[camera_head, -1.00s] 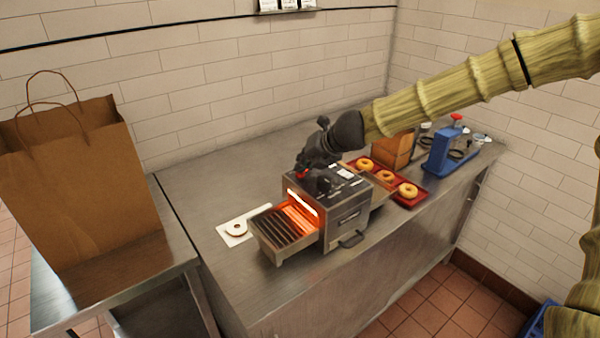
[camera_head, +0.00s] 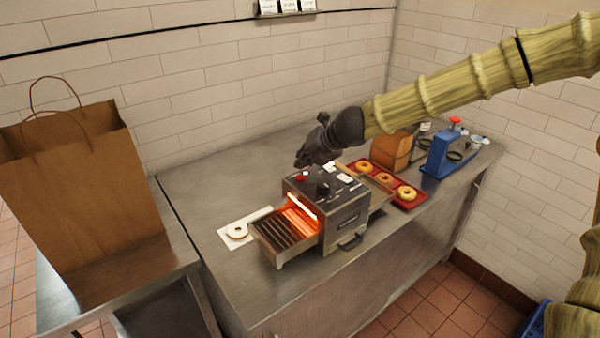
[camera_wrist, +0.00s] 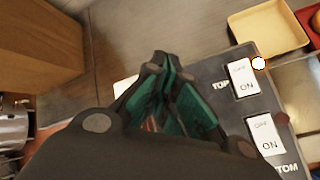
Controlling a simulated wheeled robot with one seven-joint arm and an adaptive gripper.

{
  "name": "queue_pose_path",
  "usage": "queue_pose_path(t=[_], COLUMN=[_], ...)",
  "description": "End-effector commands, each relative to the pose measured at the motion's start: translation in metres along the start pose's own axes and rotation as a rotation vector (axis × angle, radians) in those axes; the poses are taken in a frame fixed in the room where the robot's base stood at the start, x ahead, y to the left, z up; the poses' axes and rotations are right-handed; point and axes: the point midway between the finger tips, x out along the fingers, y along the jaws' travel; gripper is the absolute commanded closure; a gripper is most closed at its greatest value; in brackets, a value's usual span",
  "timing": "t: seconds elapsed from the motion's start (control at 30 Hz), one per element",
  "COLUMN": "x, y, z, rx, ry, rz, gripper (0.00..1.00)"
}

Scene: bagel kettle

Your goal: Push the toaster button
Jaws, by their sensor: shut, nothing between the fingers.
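The toaster (camera_head: 340,215) is a dark metal box on the steel counter, with glowing orange heating elements over its front rack (camera_head: 283,228). A red button (camera_head: 302,177) shows on the left part of its top, uncovered. My gripper (camera_head: 303,160) is above and behind the toaster's top, apart from the button in the head view. In the wrist view my gripper (camera_wrist: 160,70) is shut and empty, beside the toaster's top panel (camera_wrist: 225,100). White labelled switches, one reading "ON" (camera_wrist: 243,80), show there. The button cannot be made out in the wrist view.
A red tray of bagels (camera_head: 411,203), a wooden block (camera_head: 391,150) and a blue device (camera_head: 446,153) stand at right. A paper bag (camera_head: 90,200) stands far left. The counter's back left is clear.

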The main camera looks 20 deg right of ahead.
Motion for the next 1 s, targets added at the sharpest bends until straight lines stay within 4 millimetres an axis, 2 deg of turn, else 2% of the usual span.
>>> queue_pose_path(t=[0.5, 1.0], x=[-0.029, -0.028], y=[0.021, 0.021], z=[0.021, 0.021], rx=[0.001, 0.000], ry=[0.000, 0.000], rz=[0.001, 0.000], gripper=[1.00, 1.00])
